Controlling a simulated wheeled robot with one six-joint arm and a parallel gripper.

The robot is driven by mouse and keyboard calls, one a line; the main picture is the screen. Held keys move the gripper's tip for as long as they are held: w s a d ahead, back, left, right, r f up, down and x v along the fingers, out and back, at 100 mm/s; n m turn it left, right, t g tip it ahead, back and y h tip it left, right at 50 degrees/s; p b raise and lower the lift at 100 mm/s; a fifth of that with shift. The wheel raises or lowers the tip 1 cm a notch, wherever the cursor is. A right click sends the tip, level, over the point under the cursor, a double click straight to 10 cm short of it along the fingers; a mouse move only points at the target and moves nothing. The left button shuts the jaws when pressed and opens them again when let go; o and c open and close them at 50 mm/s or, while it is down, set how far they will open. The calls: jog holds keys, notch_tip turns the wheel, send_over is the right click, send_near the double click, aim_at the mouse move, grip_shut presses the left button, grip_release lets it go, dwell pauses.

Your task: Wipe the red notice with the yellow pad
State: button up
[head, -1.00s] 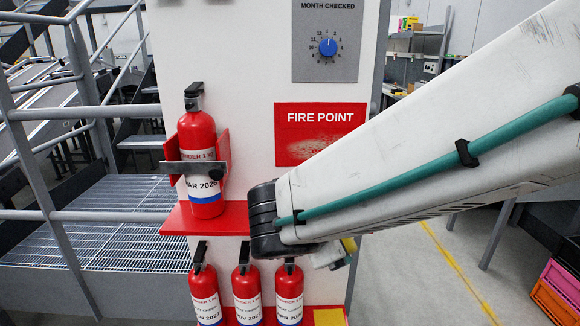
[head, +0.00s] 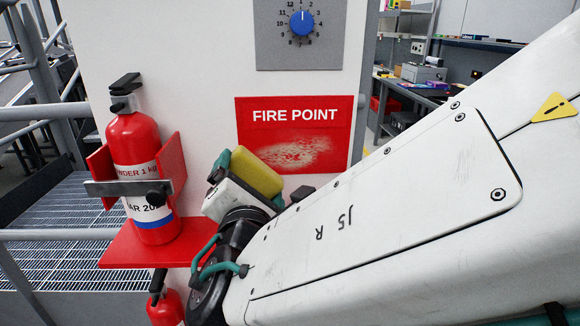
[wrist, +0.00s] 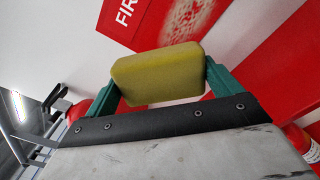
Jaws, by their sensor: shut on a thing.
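The red notice (head: 294,132) reads FIRE POINT and is fixed to the white panel. A pale dusty smear covers its lower middle. My gripper (wrist: 160,84) is shut on the yellow pad (wrist: 157,75), with a green finger at each side of it. In the head view the yellow pad (head: 257,171) is just below and left of the smear, overlapping the notice's lower edge in the picture. I cannot tell whether it touches the notice. My arm hides the area below the notice to the right.
A fire extinguisher (head: 134,170) stands upright on a red shelf (head: 150,254) with a bracket, left of my gripper. A grey plate with a blue dial (head: 302,23) is above the notice. Another extinguisher (head: 167,306) is below the shelf.

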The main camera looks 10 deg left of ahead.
aim_at(332, 151)
jog(key=x, duration=0.3)
jog(key=shift+w+d, duration=0.1)
jog(key=shift+d, duration=0.1)
jog(key=shift+x, duration=1.05)
jog(key=shift+x, duration=0.95)
jog(key=shift+d, duration=0.1)
jog(key=shift+w+d, duration=0.2)
jog(key=shift+d, duration=0.7)
jog(key=shift+w+d, duration=0.15)
jog(key=shift+d, duration=0.75)
jog(key=shift+w+d, duration=0.25)
jog(key=shift+d, duration=0.55)
jog(key=shift+w+d, duration=0.25)
jog(key=shift+d, duration=0.55)
jog(key=shift+w+d, duration=0.3)
jog(key=shift+d, duration=1)
jog(key=shift+w+d, duration=0.3)
jog(key=shift+d, duration=1)
jog(key=shift+w+d, duration=0.3)
jog(key=shift+d, duration=1)
jog(key=shift+a, duration=0.1)
jog(key=shift+s+a, duration=0.55)
jog(key=shift+a, duration=1.9)
jog(key=shift+s+a, duration=0.6)
jog(key=shift+a, duration=1.85)
jog(key=shift+s+a, duration=0.55)
jog(key=shift+a, duration=1.9)
